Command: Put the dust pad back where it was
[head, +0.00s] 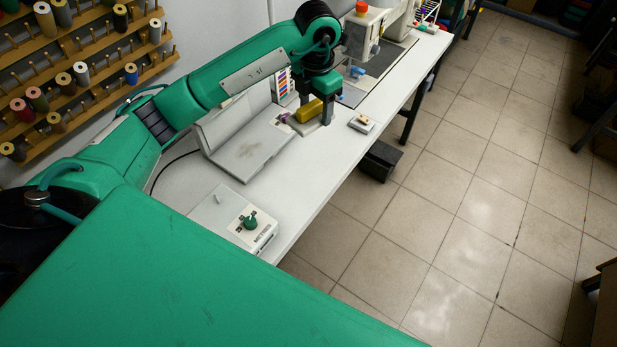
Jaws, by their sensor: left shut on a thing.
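A yellow block-like pad (308,111), which looks like the dust pad, is at the fingers of my left gripper (316,112). The gripper points down over the white table (335,165) and is shut on the pad. The pad is low, close above or touching a pale flat piece (302,126) on the table; I cannot tell which. Part of the pad's far side is hidden by the gripper. My right gripper is not in view.
A control box with a green knob (251,222) is near the front, a sewing machine (375,30) behind.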

